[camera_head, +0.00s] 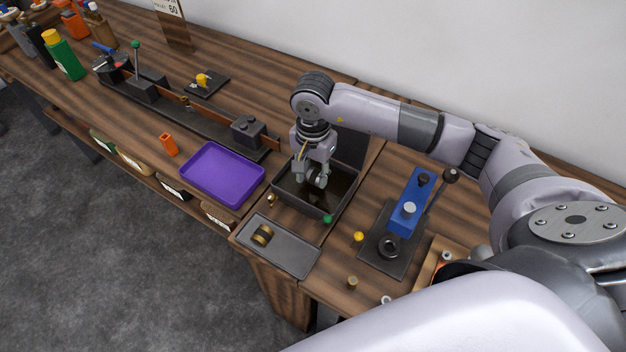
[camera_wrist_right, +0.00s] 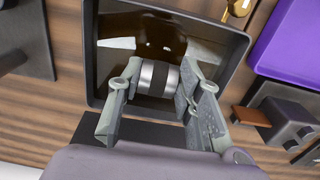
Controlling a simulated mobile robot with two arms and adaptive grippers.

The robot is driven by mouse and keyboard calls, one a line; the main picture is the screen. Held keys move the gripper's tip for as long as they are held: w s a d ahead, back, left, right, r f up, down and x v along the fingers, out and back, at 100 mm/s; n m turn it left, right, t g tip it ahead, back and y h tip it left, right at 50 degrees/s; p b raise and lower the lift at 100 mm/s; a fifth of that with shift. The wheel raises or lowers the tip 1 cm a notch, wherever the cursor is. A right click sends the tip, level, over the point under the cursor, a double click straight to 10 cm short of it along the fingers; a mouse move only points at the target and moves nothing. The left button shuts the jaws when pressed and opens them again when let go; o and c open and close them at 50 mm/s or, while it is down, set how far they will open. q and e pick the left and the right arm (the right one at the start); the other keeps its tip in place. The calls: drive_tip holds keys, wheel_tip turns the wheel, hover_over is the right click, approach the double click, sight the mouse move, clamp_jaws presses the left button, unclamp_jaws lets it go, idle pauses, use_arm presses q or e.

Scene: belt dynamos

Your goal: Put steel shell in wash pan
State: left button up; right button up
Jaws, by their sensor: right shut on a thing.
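The wash pan (camera_head: 341,207) is a dark rectangular pan holding brown liquid, on the workbench right of the purple tray. It also shows in the right wrist view (camera_wrist_right: 236,62). My right gripper (camera_head: 314,182) is over the pan. In the right wrist view, my right gripper (camera_wrist_right: 157,85) is shut on the steel shell (camera_wrist_right: 147,75), a short silver cylinder with a dark middle band. The shell is over the pan's interior; whether it touches the liquid or the bottom I cannot tell. My left gripper is not in view.
A purple tray (camera_head: 222,174) stands left of the pan. A grey tray (camera_head: 287,252) with a brass-and-black ring part lies in front. A blue lever press (camera_head: 410,203) stands to the right. Small yellow (camera_head: 358,237) and green (camera_head: 327,219) knobs are near the pan.

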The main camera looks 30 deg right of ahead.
sight(313, 181)
drive_tip(key=shift+f, duration=0.3)
wheel_tip(313, 181, down, 4)
drive_tip(key=shift+r+p, duration=0.25)
drive_tip(key=shift+p, duration=0.3)
drive_tip(key=shift+f, duration=0.3)
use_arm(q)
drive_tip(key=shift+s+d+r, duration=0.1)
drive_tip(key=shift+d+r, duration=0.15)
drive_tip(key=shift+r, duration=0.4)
use_arm(e)
drive_tip(key=shift+a, duration=0.1)
drive_tip(key=shift+f, duration=0.15)
drive_tip(key=o, duration=1.2)
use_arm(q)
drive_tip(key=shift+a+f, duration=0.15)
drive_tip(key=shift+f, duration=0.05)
use_arm(e)
drive_tip(key=shift+o, duration=0.2)
